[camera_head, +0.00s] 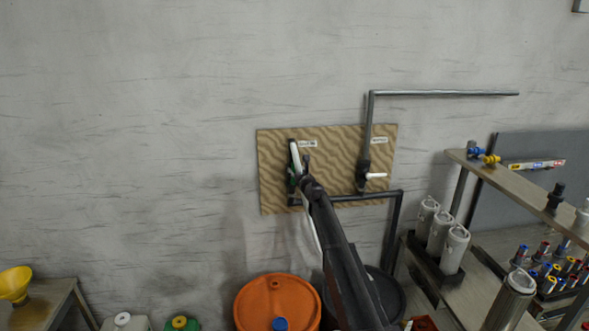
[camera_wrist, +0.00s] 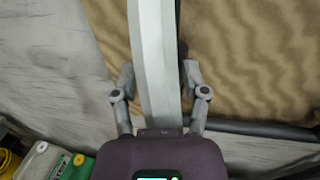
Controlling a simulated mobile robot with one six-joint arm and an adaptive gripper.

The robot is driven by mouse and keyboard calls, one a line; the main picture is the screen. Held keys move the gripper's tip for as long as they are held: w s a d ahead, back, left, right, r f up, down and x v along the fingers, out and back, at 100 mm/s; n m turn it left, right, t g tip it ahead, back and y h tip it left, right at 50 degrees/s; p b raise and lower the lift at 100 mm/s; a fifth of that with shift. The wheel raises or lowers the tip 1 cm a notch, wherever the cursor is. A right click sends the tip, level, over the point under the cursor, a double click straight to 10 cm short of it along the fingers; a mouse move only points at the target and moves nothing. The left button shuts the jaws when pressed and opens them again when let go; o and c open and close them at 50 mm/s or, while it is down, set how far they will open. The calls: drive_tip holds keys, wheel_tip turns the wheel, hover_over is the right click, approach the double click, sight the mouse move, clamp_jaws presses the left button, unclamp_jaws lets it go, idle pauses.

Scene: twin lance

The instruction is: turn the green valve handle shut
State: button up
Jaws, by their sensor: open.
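A tan board (camera_head: 345,145) on the wall carries two pipe valves. The left valve has a long, pale, near-upright handle (camera_head: 295,157), with dark green showing on the valve beside it. My gripper (camera_head: 303,172) is at this handle, at the end of my dark arm. In the wrist view the pale bar (camera_wrist: 155,50) runs between the open fingers of my gripper (camera_wrist: 159,78), one finger on each side. I cannot tell whether either finger touches it. The right valve has a short white handle (camera_head: 376,175) pointing sideways. My arm hides part of the left valve and pipe.
A dark pipe (camera_head: 365,194) runs below the valves and turns down at the right. An orange drum (camera_head: 277,300) and a dark drum (camera_head: 388,293) stand below. A shelf (camera_head: 515,185) and grey canisters (camera_head: 453,250) are at the right. The wall left of the board is bare.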

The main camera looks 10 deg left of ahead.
sight(294, 168)
drive_tip(key=shift+x, duration=1.7)
drive_tip(key=shift+d, duration=0.1)
clamp_jaws()
